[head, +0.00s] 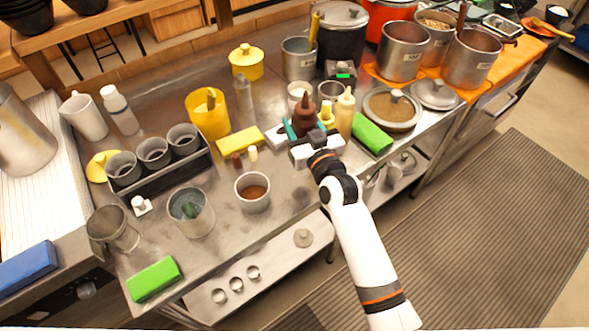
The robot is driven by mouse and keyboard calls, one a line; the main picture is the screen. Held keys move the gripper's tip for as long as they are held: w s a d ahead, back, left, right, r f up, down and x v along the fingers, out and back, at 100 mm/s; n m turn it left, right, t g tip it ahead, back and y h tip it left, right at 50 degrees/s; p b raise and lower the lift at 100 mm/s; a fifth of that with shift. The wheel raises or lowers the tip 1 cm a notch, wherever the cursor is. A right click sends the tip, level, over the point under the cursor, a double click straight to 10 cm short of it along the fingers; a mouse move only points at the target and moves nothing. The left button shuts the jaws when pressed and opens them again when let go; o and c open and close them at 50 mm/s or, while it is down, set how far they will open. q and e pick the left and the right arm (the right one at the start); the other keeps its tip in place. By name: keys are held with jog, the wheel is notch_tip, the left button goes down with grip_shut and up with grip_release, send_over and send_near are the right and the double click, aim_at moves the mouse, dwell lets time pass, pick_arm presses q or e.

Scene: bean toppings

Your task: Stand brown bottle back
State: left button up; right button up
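The brown bottle (305,117) is upright near the front edge of the steel table, nozzle up. My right gripper (305,128) has its teal-padded fingers on either side of the bottle, and they appear to press against it. The gripper body hides the lower part of the bottle, so I cannot tell whether its base touches the table. A yellow bottle (326,112) and a pale yellow bottle (345,113) stand close on its right. My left gripper is not in view.
A green block (372,133) lies right of the gripper. A yellow block (238,140) and a cup of brown contents (252,192) are to the left. Behind stand a white cup (299,93) and a clear bottle (244,97). Steel pots (402,52) crowd the right end.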

jog(key=shift+y, duration=0.5)
jog(key=f+b, duration=0.3)
jog(key=w+a+f+b, duration=0.1)
jog(key=f+b, duration=0.2)
jog(key=w+f+b, duration=0.1)
jog(key=f+b, duration=0.2)
jog(key=b, duration=0.1)
jog(key=shift+w+a+f, duration=0.1)
jog(key=shift+a+f, duration=0.05)
jog(key=shift+a, duration=0.25)
jog(key=o, duration=0.3)
jog(key=shift+o, duration=0.2)
